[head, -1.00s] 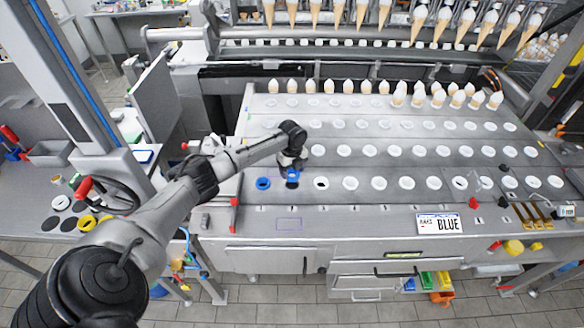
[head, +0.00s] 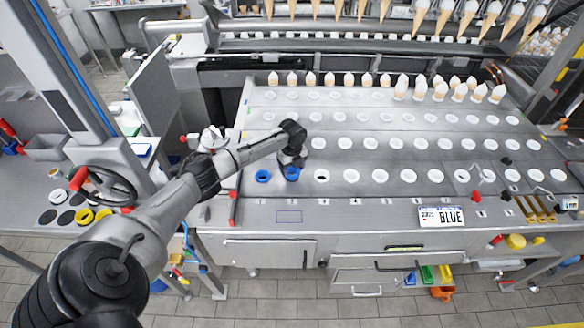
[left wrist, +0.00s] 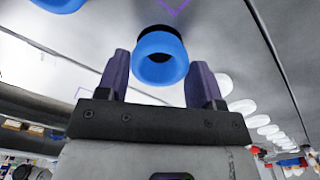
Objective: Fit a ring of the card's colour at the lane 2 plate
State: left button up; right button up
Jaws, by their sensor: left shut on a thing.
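My left gripper (head: 292,168) reaches over the front row of the plate and is shut on a blue ring (head: 292,174). In the left wrist view the blue ring (left wrist: 161,58) sits between the two purple fingers, with the dark hole showing just behind it. The ring overlaps the second hole from the left; whether it touches the plate (head: 274,196) I cannot tell. Another blue ring (head: 262,176) sits in the hole to its left. The card (head: 441,216) at the front edge reads "BLUE". My right gripper is not in view.
White rings (head: 351,176) fill holes farther right along the front row. Red-handled levers (head: 234,205) stand at the left end of the plate. Black and yellow rings (head: 84,215) lie on the left side bench. Cones (head: 350,80) stand in the back row.

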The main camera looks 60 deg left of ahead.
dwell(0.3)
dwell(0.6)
pick_arm(q)
jog(key=shift+p, duration=0.4)
dwell(0.5)
jog(key=shift+f, duration=0.2)
dwell(0.4)
jog(key=shift+f+b, duration=0.75)
jog(key=shift+f, duration=0.35)
jog(key=o, duration=0.8)
jog(key=shift+r, duration=0.1)
